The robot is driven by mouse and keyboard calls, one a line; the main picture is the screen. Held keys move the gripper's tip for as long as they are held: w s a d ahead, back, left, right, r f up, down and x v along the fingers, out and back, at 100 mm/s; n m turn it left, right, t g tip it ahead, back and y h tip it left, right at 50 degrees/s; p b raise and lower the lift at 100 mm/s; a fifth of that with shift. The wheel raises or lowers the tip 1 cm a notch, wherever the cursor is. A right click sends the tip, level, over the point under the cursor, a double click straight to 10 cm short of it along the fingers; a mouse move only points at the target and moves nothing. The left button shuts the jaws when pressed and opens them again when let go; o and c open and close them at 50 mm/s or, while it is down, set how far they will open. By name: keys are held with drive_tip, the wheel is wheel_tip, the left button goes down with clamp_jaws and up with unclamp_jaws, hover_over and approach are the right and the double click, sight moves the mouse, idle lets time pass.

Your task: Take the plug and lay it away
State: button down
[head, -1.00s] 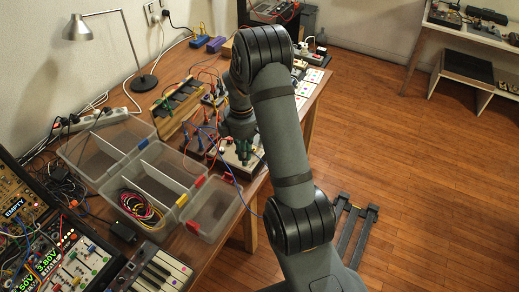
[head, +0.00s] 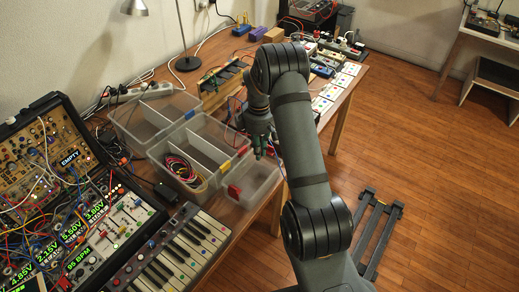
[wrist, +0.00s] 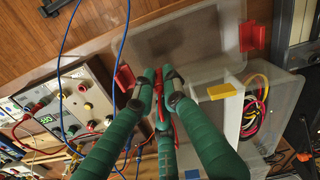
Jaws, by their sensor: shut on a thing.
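My gripper (head: 264,152), with green fingers, is at the near right compartment of the clear plastic bins in the head view. In the wrist view my gripper (wrist: 157,85) is shut on a red plug (wrist: 159,98), mostly hidden between the fingers. A red lead shows between the fingers. Behind the fingertips lies an empty clear compartment (wrist: 185,40) with red tags on two sides. The same compartment (head: 262,180) shows in the head view below the gripper. I cannot tell how high the plug is above it.
Coiled leads (head: 183,168) lie in the neighbouring compartment, which has a yellow tag (wrist: 222,91). A blue cable (wrist: 125,50) hangs beside the gripper. Instrument boxes with sockets (wrist: 60,105) stand to the left in the wrist view. A keyboard (head: 180,250) and a patch panel (head: 70,200) stand in front.

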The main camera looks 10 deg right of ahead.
drive_tip(key=shift+f, duration=0.7)
drive_tip(key=shift+r, duration=0.1)
drive_tip(key=c, duration=1.7)
unclamp_jaws()
drive_tip(key=shift+c, duration=0.2)
wheel_tip(320, 180, up, 12)
